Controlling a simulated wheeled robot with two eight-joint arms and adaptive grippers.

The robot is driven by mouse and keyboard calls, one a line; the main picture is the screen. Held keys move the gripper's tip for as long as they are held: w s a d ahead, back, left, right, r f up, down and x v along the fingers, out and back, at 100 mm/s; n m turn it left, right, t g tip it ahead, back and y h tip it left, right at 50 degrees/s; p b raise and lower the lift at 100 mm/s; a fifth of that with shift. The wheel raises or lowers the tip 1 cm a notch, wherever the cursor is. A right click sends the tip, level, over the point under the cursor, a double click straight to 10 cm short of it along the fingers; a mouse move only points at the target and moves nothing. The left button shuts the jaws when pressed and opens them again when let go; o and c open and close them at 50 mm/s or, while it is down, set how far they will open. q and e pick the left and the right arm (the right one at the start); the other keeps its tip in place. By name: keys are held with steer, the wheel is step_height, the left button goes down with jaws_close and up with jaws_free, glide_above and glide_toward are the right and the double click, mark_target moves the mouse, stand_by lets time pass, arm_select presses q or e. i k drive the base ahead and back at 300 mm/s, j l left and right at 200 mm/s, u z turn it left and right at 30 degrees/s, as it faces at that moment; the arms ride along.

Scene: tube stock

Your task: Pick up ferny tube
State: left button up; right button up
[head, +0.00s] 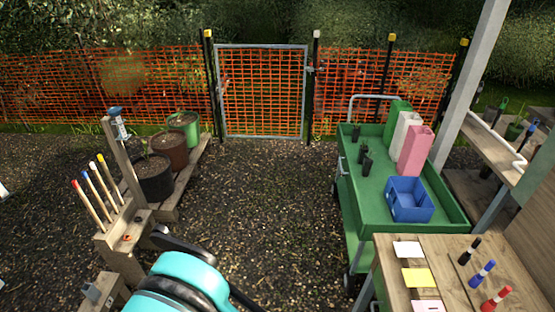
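Several small black tubes (363,150) stand in the green cart's upper tray, left of the tall bins. Small dark tubes with green plants (515,127) stand on the wooden bench at the right edge. The leaves are too small to tell which tube, if any, is the ferny one. A teal and black part of my own body fills the bottom middle. I make out no gripper fingers in the head view, and neither gripper is near the tubes.
The green cart (455,213) holds green, white and pink bins (414,150) and a blue crate (409,212). A wooden table (450,252) with coloured cards and markers is in front. Potted plants (155,180) and stakes stand left. Gravel (270,200) between is clear; a mesh gate (262,90) closes the back.

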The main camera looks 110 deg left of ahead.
mark_target(369, 161)
steer(key=u, duration=2.8)
steer(key=i+z, duration=0.1)
steer(key=z, duration=0.3)
steer(key=j+z, duration=0.15)
steer(key=z, duration=0.2)
steer(key=i+j+z, duration=0.1)
steer(key=z, duration=0.3)
steer(key=j+z, duration=0.1)
steer(key=z, duration=0.3)
steer(key=i+j+z, duration=0.1)
steer(key=j+z, duration=0.15)
steer(key=j, duration=0.35)
steer(key=j+z, duration=0.25)
steer(key=j, duration=0.35)
steer(key=j+z, duration=0.25)
steer(key=j, duration=0.4)
steer(key=k+j+z, duration=0.1)
steer(key=j+z, duration=0.15)
steer(key=j, duration=0.35)
steer(key=k+j+z, duration=0.25)
steer(key=j, duration=0.35)
steer(key=k+j, duration=0.1)
steer(key=j, duration=0.3)
steer(key=k+j, duration=0.1)
steer(key=j, duration=0.35)
steer(key=k+j, duration=0.1)
steer(key=j, duration=0.75)
steer(key=k+j, duration=0.15)
steer(key=j, duration=0.25)
